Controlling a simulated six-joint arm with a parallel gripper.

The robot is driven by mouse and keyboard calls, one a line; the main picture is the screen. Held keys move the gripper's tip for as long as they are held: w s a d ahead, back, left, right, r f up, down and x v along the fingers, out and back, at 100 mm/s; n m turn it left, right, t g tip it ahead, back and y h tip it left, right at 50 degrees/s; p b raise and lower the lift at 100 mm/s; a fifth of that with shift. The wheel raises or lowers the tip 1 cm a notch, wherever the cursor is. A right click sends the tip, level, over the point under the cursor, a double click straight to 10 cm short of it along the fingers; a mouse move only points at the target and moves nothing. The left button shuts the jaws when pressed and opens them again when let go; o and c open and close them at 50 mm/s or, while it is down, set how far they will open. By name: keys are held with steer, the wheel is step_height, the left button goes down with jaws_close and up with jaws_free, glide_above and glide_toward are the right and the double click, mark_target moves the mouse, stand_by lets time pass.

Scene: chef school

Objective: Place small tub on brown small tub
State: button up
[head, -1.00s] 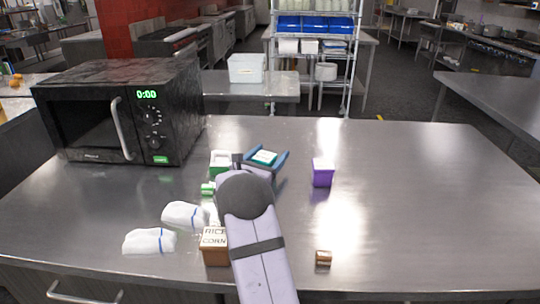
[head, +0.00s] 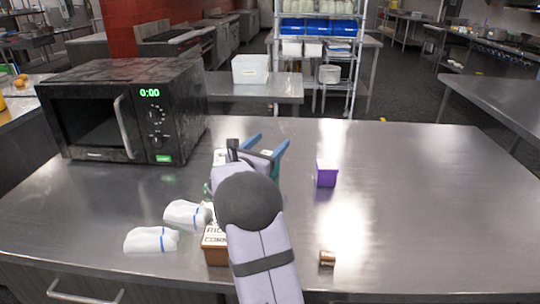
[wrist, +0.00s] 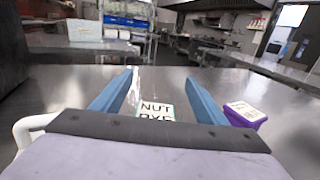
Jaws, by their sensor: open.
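My gripper (head: 268,142) is open, its blue fingers pointing away over the counter. In the wrist view a tub with a white, teal-edged lid reading "NUT" (wrist: 154,108) shows between and below the fingers (wrist: 160,88); its lower part is hidden, and I cannot tell whether the fingers touch it. The brown small tub (head: 215,256), with a white lid lettered "CORN", stands near the front edge, partly behind my arm. A purple tub (head: 326,174) stands right of my gripper; it also shows in the wrist view (wrist: 245,115).
Two white cloth-like bundles (head: 187,214) (head: 151,240) lie left of the brown tub. A small brown item (head: 327,258) lies near the front edge. A green-and-white thing (head: 219,157) is mostly hidden behind my arm. A black microwave (head: 125,110) stands left. The counter's right side is clear.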

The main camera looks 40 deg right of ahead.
steer(key=shift+o, duration=0.4)
steer(key=shift+r, duration=0.9)
